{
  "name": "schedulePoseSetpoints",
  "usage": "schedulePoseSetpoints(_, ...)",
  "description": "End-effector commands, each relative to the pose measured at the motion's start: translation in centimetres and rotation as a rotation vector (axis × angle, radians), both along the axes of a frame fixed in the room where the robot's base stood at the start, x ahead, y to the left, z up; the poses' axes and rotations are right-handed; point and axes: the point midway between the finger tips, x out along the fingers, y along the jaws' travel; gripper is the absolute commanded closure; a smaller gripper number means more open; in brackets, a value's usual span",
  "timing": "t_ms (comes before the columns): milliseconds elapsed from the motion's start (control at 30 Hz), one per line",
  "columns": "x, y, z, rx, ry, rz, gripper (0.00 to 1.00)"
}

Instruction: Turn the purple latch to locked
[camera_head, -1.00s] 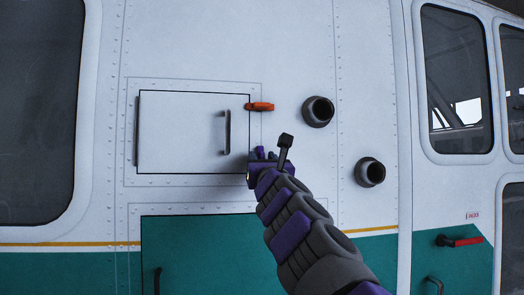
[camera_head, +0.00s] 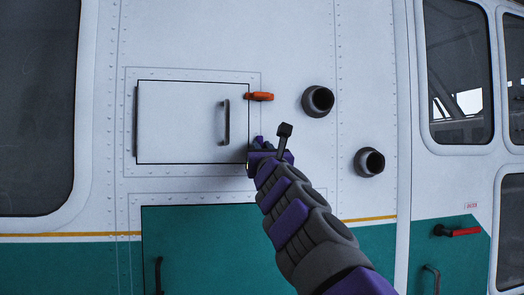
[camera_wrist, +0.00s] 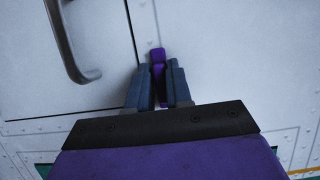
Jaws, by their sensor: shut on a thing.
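The purple latch (camera_wrist: 157,56) shows in the wrist view between the two fingers of my gripper (camera_wrist: 158,80), beside the lower right edge of a white hatch door. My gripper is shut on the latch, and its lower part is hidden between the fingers. In the head view my gripper (camera_head: 258,145) is at the hatch's lower right corner, and the latch there is mostly hidden and hard to tell from my purple wrist. The white hatch door (camera_head: 180,122) looks closed, with a dark handle (camera_head: 226,122) on its right side.
An orange latch (camera_head: 259,96) sits at the hatch's upper right corner. Two dark round ports (camera_head: 318,101) (camera_head: 369,162) stick out to the right. A teal panel (camera_head: 200,240) lies below, and a red-and-black handle (camera_head: 458,231) is at lower right.

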Motion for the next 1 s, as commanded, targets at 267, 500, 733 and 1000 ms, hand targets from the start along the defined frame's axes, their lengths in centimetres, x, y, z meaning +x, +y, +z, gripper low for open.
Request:
schedulePoseSetpoints(267, -0.02, 0.15, 0.07, -0.042, -0.010, 0.002, 1.00)
schedulePoseSetpoints(500, -0.01, 0.21, 0.17, -0.181, -0.050, 0.002, 1.00)
schedulePoseSetpoints(733, -0.07, 0.25, 0.22, -0.382, -0.106, 0.003, 1.00)
schedulePoseSetpoints(1000, -0.13, 0.24, 0.26, -0.628, -0.178, 0.000, 1.00)
